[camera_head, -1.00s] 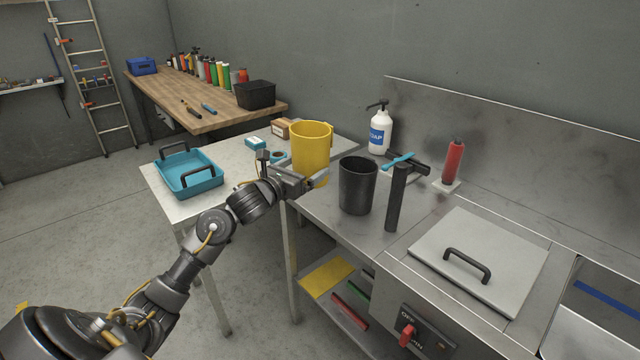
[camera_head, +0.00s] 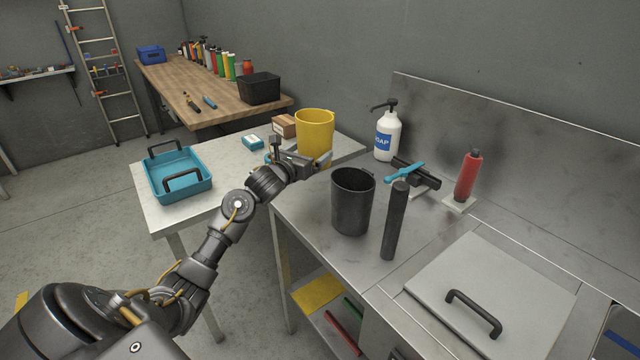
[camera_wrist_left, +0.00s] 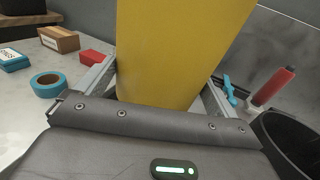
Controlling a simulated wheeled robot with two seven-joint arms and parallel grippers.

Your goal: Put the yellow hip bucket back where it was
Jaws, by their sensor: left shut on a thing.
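The yellow hip bucket (camera_head: 315,130) is upright over the back right part of the white side table. My left gripper (camera_head: 312,160) is shut on its lower part. In the left wrist view the yellow bucket (camera_wrist_left: 180,50) stands between the two fingers (camera_wrist_left: 165,95). Its base is hidden behind the gripper, so I cannot tell whether it touches the table. My right gripper is not in view.
A black bin (camera_head: 352,205) and a dark upright cylinder (camera_head: 394,222) stand on the steel counter, near the soap bottle (camera_head: 387,137) and red bottle (camera_head: 468,176). A teal tray (camera_head: 180,178), a small box (camera_head: 284,126) and blue tape (camera_wrist_left: 48,84) are on the white table (camera_head: 225,180).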

